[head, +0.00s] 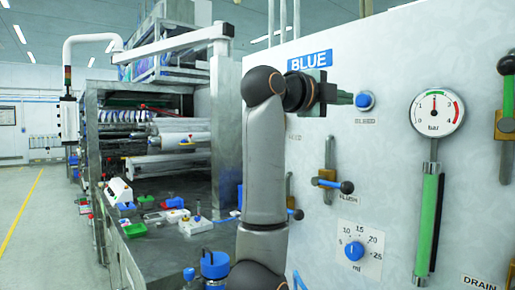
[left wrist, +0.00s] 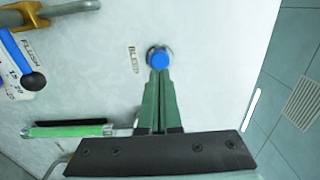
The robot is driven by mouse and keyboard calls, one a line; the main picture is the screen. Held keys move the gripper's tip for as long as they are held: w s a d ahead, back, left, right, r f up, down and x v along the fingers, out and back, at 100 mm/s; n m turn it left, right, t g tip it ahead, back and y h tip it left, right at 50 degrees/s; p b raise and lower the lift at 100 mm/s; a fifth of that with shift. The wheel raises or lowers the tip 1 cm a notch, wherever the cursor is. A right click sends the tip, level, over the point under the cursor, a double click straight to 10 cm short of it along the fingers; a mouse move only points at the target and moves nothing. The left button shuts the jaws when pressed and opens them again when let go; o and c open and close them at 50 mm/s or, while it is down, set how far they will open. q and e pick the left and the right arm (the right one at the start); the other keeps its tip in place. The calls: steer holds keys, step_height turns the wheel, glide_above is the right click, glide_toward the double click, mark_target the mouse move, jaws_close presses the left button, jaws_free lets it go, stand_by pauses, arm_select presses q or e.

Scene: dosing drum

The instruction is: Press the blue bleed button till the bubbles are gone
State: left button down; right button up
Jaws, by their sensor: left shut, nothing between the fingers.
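The blue bleed button (head: 365,100) sits in a round metal collar on the white panel, above the word BLEED. It also shows in the left wrist view (left wrist: 159,60). My left gripper (head: 351,98) is shut and empty, its green fingers pointing at the button. In the left wrist view its closed fingertips (left wrist: 158,74) reach the button's near edge; I cannot tell whether they touch it. The upright sight tube (head: 428,225) under the gauge looks green; I cannot make out bubbles in it. My right gripper is not in view.
A round bar gauge (head: 437,112) with its needle near the top sits right of the button. Below the button are a flush lever (head: 331,183) with a dark knob and a blue dosing dial (head: 354,250). A cluttered bench (head: 160,235) stands at left.

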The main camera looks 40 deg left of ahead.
mark_target(361, 100)
arm_select(q)
steer(key=shift+w, duration=0.15)
steer(key=shift+w+d+p, duration=0.1)
steer(key=shift+w+p, duration=0.45)
steer(key=shift+w, duration=0.1)
steer(key=shift+w+d+p, duration=0.2)
steer(key=shift+w+p, duration=0.9)
steer(key=shift+w, duration=0.35)
steer(key=shift+s+a+b, duration=0.1)
steer(key=shift+s+b, duration=0.3)
steer(key=shift+s, duration=0.45)
steer(key=shift+w, duration=0.1)
